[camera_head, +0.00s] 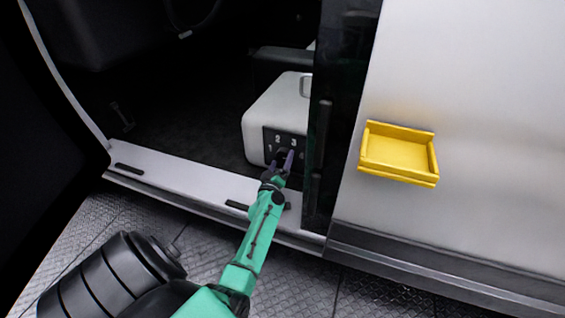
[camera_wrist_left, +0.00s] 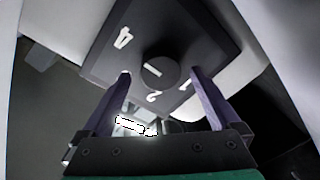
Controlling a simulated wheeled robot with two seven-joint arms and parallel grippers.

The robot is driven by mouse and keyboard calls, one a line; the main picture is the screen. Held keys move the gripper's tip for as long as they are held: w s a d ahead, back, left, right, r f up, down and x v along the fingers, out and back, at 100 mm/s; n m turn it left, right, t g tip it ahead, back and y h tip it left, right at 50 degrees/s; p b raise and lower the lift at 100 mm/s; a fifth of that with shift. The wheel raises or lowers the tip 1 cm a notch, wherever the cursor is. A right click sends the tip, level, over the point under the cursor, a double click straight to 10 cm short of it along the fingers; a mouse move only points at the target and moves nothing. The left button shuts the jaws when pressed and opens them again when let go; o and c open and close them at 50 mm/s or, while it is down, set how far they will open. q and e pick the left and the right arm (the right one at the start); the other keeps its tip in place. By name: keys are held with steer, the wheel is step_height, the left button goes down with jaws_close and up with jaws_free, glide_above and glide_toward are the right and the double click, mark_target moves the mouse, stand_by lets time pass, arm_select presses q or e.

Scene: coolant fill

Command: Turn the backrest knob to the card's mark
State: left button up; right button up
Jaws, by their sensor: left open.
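The backrest knob is a round dark knob (camera_wrist_left: 161,71) with a short white pointer line, on a dark dial plate (camera_wrist_left: 205,30) in the left wrist view. White numerals, including a 4 and a 2, stand around it. In the head view the plate (camera_head: 268,135) is on the front of the pale seat base, and my gripper partly hides the knob. My left gripper (camera_head: 281,161) is open at the plate. In the wrist view its purple fingers (camera_wrist_left: 160,76) stand on either side of the knob, with gaps visible. I cannot make out a card. My right gripper is out of view.
The pale seat base (camera_head: 268,108) sits inside the dark cabin behind a light door sill (camera_head: 190,183). A dark door pillar (camera_head: 320,165) stands close right of the plate. A yellow tray (camera_head: 399,153) is on the white side panel farther right.

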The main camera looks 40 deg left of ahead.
arm_select(q)
steer(key=shift+x, duration=0.85)
steer(key=c, duration=1.4)
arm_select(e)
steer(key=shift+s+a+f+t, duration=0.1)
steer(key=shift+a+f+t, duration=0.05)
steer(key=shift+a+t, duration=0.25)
